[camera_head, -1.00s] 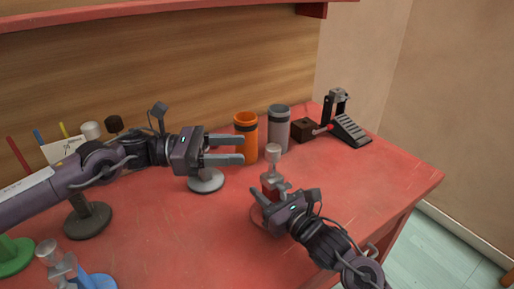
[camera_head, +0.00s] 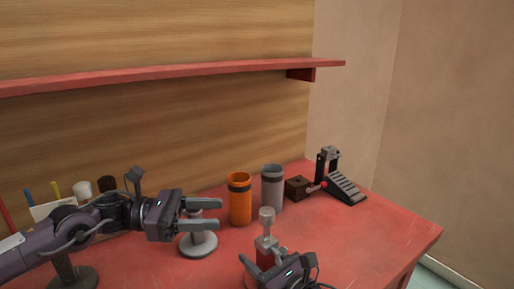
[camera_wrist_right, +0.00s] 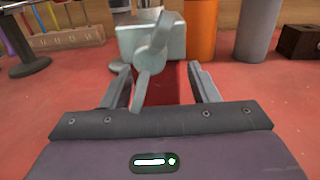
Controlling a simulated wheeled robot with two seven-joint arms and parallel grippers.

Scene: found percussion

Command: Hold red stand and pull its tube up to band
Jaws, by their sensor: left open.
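The red stand (camera_head: 264,256) is upright near the front of the table. A grey clamp with a wing nut sits on its red post, and a short pale tube (camera_head: 267,221) stands up from it. In the right wrist view the dark red post (camera_wrist_right: 178,84) lies between the fingers of my right gripper (camera_wrist_right: 160,85), below the clamp (camera_wrist_right: 170,42). The fingers appear to be against its sides. In the head view my right gripper (camera_head: 277,266) partly hides the post and base. My left gripper (camera_head: 220,213) is open and empty, pointing right, left of the tube.
A grey round base (camera_head: 198,246) is below my left gripper. An orange cup (camera_head: 240,208) and a grey cup (camera_head: 272,190) with dark bands stand behind the red stand. A brown block (camera_head: 298,188) and a black pedal (camera_head: 344,189) are at the back right. The table's right side is clear.

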